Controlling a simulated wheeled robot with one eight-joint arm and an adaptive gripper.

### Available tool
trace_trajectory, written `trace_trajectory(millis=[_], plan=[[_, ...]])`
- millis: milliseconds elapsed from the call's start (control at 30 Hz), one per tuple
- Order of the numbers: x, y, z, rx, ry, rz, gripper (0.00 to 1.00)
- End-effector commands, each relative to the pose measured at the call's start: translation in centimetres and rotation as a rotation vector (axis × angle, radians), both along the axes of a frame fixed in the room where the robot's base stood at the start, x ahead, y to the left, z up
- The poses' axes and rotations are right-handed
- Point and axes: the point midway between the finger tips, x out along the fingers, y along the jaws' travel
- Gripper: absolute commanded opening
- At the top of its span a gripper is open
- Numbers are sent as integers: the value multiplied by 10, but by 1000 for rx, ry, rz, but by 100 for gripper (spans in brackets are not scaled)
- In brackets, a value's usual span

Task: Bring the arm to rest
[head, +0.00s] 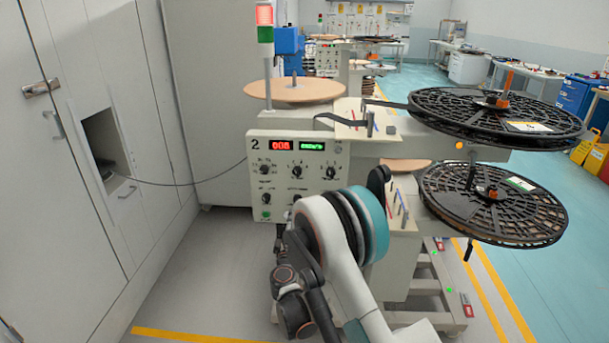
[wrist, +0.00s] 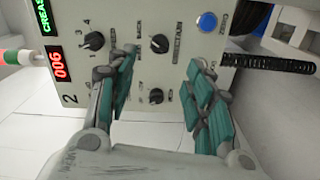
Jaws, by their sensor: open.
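My gripper (wrist: 163,75) is open in the wrist view, its two teal-padded fingers spread apart with nothing between them. It faces the control panel (wrist: 130,20) of station 2, whose knobs show between and beyond the fingers. The gap between fingers and panel is hard to judge. In the head view my arm is bent in front of the station, just below the control panel (head: 297,175). The fingers cannot be made out there.
Two black reels (head: 497,115) and (head: 491,203) jut out on the right of the station. A tan disc (head: 295,91) sits on top. Grey cabinets (head: 75,150) stand close on the left, with a cable running to the panel. Open floor (head: 210,270) lies between.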

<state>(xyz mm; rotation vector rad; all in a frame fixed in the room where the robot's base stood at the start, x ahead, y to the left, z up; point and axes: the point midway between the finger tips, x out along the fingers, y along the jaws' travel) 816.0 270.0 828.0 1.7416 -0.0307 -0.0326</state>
Motion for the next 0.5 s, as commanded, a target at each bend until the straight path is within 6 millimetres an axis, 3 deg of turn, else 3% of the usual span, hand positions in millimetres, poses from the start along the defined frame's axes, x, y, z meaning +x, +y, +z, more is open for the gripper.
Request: trace_trajectory(millis=[167,367,500], plan=[[6,-27,34,59,35,-49,48],[4,-83,94,186,112,-147,48],[-7,-121,131,278,167,-213,48]])
